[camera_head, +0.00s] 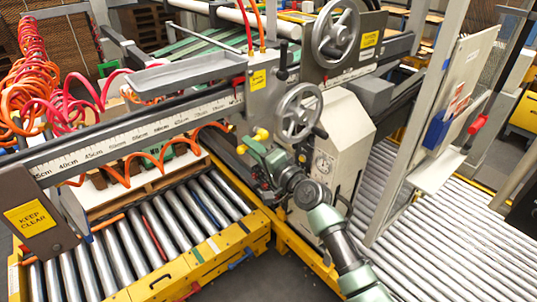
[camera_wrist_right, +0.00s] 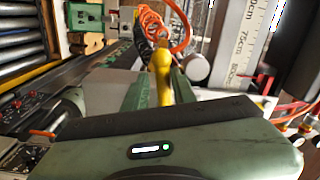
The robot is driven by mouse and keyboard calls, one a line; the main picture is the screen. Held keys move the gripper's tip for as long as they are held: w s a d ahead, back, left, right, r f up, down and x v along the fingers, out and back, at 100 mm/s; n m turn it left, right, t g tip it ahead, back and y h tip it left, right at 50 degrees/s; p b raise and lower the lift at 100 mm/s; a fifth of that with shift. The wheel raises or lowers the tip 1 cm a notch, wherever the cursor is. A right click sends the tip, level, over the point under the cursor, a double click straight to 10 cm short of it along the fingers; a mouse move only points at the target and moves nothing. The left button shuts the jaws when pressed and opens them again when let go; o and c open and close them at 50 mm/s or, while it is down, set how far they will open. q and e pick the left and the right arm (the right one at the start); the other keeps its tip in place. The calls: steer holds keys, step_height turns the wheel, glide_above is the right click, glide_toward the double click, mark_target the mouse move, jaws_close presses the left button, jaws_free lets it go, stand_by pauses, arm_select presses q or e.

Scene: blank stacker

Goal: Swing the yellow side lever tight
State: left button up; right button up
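The yellow side lever (camera_head: 262,134) shows as a rounded yellow end beside the white machine housing, just beyond my right gripper (camera_head: 262,157). A second yellow knob (camera_head: 242,149) shows just left of the gripper. In the right wrist view the yellow lever (camera_wrist_right: 162,62) runs between the two green fingers of my right gripper (camera_wrist_right: 160,88). The fingers stand apart with the lever between them, and I see no clear gap beside it. I cannot tell whether they press on it. The lever's lower part is hidden by the gripper. My left gripper is not in view.
Two grey handwheels (camera_head: 299,111) (camera_head: 336,33) stand above and right of the gripper. A ruler beam (camera_head: 130,133) crosses behind it. Orange coiled hose (camera_head: 140,165) hangs to the left, above a roller conveyor (camera_head: 130,245). The white housing (camera_head: 340,145) is close on the right.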

steer(key=w+d+f+n+b, duration=0.3)
steer(key=d+f+n+b, duration=0.1)
steer(key=n+b, duration=1.15)
steer(key=p+v, duration=0.3)
steer(key=v, duration=0.6)
steer(key=shift+d+p, duration=0.15)
steer(key=shift+p, duration=0.25)
stand_by(0.9)
steer(key=shift+r, duration=0.1)
